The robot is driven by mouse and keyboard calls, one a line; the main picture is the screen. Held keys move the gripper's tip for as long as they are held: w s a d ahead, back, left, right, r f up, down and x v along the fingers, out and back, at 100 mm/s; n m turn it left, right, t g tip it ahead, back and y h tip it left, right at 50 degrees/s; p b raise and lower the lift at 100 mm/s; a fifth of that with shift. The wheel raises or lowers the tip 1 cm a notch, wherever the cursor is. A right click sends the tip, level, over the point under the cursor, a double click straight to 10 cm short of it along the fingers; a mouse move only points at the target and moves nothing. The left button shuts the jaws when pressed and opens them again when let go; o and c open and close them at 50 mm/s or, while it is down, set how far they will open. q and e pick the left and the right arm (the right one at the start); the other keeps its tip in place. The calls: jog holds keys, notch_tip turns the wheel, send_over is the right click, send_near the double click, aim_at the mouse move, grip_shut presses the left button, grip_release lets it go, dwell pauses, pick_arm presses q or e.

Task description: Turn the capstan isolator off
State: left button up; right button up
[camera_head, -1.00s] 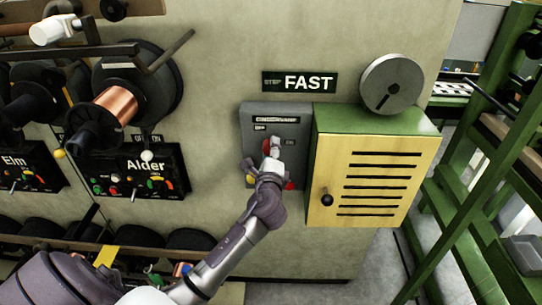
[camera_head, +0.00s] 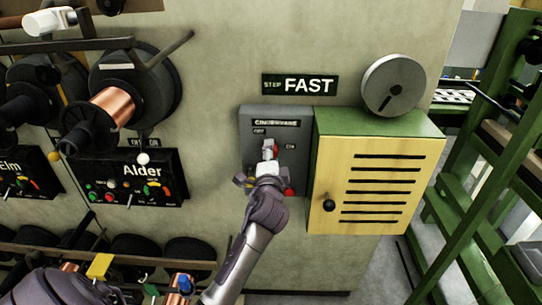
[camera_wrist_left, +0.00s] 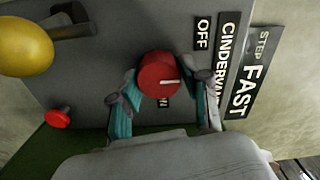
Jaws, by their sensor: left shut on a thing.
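The isolator is a grey panel (camera_head: 257,112) on the wall under the STEP FAST sign (camera_head: 300,85). Its nameplate (camera_wrist_left: 231,60) seems to read CINDERVANE; I see no word capstan. It has a red rotary knob (camera_wrist_left: 158,72) with a white pointer line. An OFF label (camera_wrist_left: 203,33) is up and left of the knob on the panel, and a partly hidden ON label (camera_wrist_left: 162,103) is to its right. The pointer stands about upright on the panel, between the labels. My left gripper (camera_head: 268,158) is shut on the knob, one finger on each side. My right gripper is not in view.
A yellow louvred cabinet (camera_head: 375,190) with a black knob stands close to the right. A yellow part (camera_wrist_left: 25,47) and a red button (camera_wrist_left: 58,117) sit low on the panel. Spools and the Alder control box (camera_head: 142,178) are to the left.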

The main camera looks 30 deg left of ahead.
pick_arm(q)
jog(key=shift+f, duration=0.1)
dwell(0.3)
jog(key=o, duration=1.1)
jog(key=shift+o, duration=0.2)
jog(key=v, duration=1.2)
